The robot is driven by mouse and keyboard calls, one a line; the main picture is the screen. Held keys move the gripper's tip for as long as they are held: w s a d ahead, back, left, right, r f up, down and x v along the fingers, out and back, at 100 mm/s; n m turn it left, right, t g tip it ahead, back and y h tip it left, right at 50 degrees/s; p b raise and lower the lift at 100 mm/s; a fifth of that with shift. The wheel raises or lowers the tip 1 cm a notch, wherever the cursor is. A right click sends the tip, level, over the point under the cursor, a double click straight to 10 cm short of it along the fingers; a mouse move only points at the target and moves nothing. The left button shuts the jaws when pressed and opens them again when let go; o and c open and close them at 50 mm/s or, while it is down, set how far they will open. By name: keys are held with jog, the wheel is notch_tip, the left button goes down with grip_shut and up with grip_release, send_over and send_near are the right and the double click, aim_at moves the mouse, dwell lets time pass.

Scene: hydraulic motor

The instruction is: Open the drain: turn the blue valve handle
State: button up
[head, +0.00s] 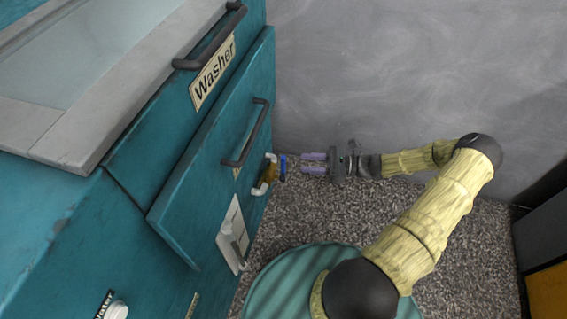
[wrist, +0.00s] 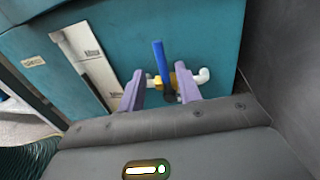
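The blue valve handle (wrist: 159,62) stands up from a brass valve body (wrist: 165,80) on a white pipe (wrist: 201,76) at the side of the teal washer. In the head view the blue handle (head: 283,167) shows small beside the brass valve and white pipe (head: 262,186). My gripper (head: 308,162) is just to the right of the valve, with its purple fingers pointing at it. In the wrist view the two purple fingers (wrist: 160,88) are spread apart, with the valve seen between and beyond them. Nothing is held, and the fingers look apart from the handle.
The teal washer (head: 75,230) has dark bar handles (head: 248,135), a "Washer" label (head: 212,74) and a white plate with a lever (head: 233,235). A grey wall (head: 400,70) stands close behind my gripper. Speckled floor (head: 330,222) is clear below. A dark cabinet (head: 542,235) stands at right.

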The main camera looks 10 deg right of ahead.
aim_at(283, 169)
jog(key=b+x, duration=0.2)
jog(key=x, duration=0.6)
jog(key=shift+a, duration=0.2)
grip_shut()
